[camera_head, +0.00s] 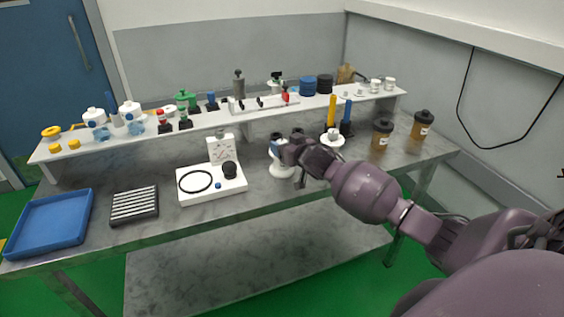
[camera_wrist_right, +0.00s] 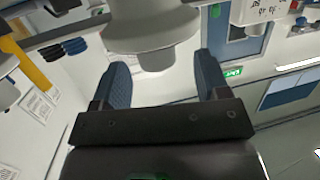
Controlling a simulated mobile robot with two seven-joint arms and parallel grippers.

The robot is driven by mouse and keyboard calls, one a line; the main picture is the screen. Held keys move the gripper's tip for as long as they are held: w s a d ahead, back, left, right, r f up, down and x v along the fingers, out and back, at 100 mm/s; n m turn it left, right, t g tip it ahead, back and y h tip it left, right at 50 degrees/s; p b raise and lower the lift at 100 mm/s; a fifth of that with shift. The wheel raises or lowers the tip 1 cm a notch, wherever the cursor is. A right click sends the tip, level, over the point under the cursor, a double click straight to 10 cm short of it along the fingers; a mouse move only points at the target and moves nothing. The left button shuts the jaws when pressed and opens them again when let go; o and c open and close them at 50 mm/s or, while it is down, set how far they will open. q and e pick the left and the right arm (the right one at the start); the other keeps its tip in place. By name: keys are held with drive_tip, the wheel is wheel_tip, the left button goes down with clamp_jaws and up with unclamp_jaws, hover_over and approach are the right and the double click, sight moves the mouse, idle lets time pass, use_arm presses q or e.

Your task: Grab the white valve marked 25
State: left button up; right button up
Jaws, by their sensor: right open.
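A white rounded fitting (camera_head: 281,170) with a dark blue part stands on the grey table near the middle; no number can be read on it, so I cannot tell whether it is the valve marked 25. My right gripper (camera_head: 293,152) is at this fitting and covers part of its right side. In the right wrist view, a white flanged body (camera_wrist_right: 150,30) lies ahead of and between the two dark fingers of my right gripper (camera_wrist_right: 160,65). The fingers are apart, and the gripper is open. My left gripper is out of view.
A white block (camera_head: 205,195) with a black ring stands left of the fitting. A grey slotted rack (camera_head: 134,218) and a blue tray (camera_head: 28,236) are farther left. A raised shelf (camera_head: 210,125) with several bottles and parts runs behind. Brown jars (camera_head: 420,128) stand at the right.

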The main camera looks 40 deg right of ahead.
sight(280, 140)
drive_tip(key=w, duration=0.1)
drive_tip(key=w+f, duration=0.1)
drive_tip(key=w, duration=0.1)
drive_tip(key=shift+w+d+b, duration=0.15)
drive_tip(key=shift+w+b, duration=0.05)
drive_tip(key=shift+b, duration=0.1)
drive_tip(key=shift+w, duration=0.45)
clamp_jaws()
